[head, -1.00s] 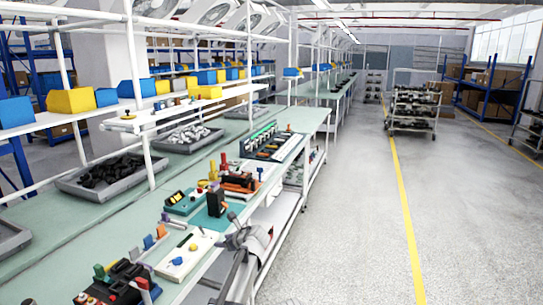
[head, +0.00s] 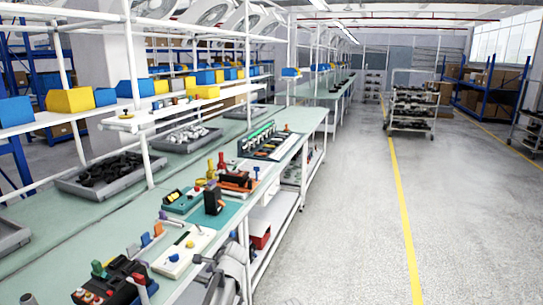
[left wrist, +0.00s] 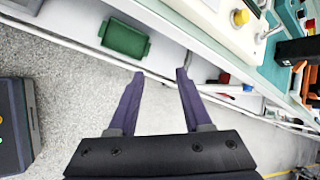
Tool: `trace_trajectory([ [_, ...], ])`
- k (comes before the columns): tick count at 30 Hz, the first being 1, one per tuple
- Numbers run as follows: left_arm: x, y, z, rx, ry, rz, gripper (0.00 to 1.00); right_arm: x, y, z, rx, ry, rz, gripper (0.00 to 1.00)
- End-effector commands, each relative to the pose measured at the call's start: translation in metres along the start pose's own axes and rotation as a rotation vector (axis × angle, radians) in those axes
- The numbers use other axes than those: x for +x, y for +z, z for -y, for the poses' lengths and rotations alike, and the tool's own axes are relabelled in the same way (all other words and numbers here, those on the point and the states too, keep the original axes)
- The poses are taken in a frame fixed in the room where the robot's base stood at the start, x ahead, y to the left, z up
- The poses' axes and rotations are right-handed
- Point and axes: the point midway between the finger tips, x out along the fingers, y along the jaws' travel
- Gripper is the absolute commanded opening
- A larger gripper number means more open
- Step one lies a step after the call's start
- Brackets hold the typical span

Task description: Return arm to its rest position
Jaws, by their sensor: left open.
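My left gripper (head: 204,264) is low beside the front edge of the workbench (head: 75,238), near the white box with a yellow knob (head: 186,251). In the left wrist view my left gripper (left wrist: 160,74) has its two dark fingers spread, with nothing between them. The fingers point toward the bench's side and lower shelf. The white box's corner and yellow knob (left wrist: 240,16) show at the top of that view. A black block (head: 213,200) stands upright on a teal mat farther along the bench. My right gripper is not in view.
A black box with red buttons (head: 110,284) sits at the near end of the bench. Grey trays (head: 98,176) hold parts behind. A green bin (left wrist: 124,38) lies on the lower shelf. The floor (head: 340,240) right of the bench is clear.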

Motion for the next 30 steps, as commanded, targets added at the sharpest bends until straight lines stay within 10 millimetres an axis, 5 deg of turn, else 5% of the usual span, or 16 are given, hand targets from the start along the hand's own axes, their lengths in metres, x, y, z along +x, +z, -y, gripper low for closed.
trace_trajectory([
  [6, -0.019, 0.018, -0.104, -0.577, 0.248, -0.086, 0.49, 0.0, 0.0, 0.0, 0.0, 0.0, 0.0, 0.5],
  [12, -0.04, 0.019, -0.163, -0.966, 0.449, -0.09, 0.49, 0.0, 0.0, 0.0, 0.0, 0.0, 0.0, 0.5],
  [21, -0.07, 0.017, -0.222, -1.344, 0.681, -0.039, 0.49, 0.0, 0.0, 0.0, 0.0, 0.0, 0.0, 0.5],
  [30, -0.113, -0.023, -0.238, -1.181, 0.674, -0.022, 0.49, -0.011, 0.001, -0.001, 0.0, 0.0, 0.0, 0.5],
])
